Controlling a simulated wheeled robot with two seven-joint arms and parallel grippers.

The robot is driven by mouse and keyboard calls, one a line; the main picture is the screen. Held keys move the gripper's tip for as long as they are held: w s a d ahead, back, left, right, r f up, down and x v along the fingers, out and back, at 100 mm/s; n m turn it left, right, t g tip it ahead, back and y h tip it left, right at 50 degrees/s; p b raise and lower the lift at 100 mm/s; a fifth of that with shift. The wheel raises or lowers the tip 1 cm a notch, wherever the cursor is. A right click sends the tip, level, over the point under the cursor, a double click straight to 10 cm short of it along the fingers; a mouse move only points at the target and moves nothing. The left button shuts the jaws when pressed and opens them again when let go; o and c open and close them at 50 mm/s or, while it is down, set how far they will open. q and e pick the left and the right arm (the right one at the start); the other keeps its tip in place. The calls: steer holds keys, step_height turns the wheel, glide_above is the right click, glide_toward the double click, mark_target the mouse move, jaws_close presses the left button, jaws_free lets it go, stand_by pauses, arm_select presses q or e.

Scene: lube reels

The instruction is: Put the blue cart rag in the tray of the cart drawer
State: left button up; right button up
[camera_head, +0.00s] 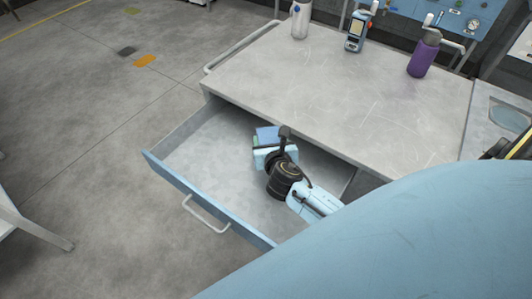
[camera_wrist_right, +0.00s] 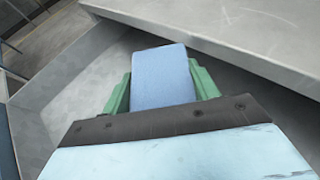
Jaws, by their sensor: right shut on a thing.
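The blue cart rag (camera_head: 268,132) is a folded light-blue block. My right gripper (camera_head: 270,143) is shut on it, inside the outline of the open cart drawer (camera_head: 212,138). In the right wrist view the rag (camera_wrist_right: 163,72) sits between the two green fingers (camera_wrist_right: 162,88) and sticks out past their tips. The drawer's grey tray floor (camera_wrist_right: 82,92) lies beneath and to the left there. I cannot tell whether the rag touches the floor. The gripper and wrist hide part of the tray. My left gripper is not in view.
The cart top (camera_head: 340,90) overhangs the drawer's back; its edge (camera_wrist_right: 230,40) is close ahead of the rag. A white bottle (camera_head: 301,20), a handheld meter (camera_head: 356,32) and a purple bottle (camera_head: 422,55) stand on top. The drawer's left part is bare.

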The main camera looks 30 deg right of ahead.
step_height(320, 180, down, 7)
steer(key=b, duration=0.2)
steer(key=shift+b, duration=0.4)
steer(key=w, duration=0.1)
steer(key=w+d, duration=0.1)
steer(key=w, duration=0.1)
steer(key=shift+w+d, duration=0.25)
steer(key=shift+w, duration=0.15)
steer(key=shift+f+b, duration=0.55)
steer(key=shift+f, duration=0.1)
steer(key=shift+f, duration=0.15)
steer(key=o, duration=1)
steer(key=shift+c, duration=0.2)
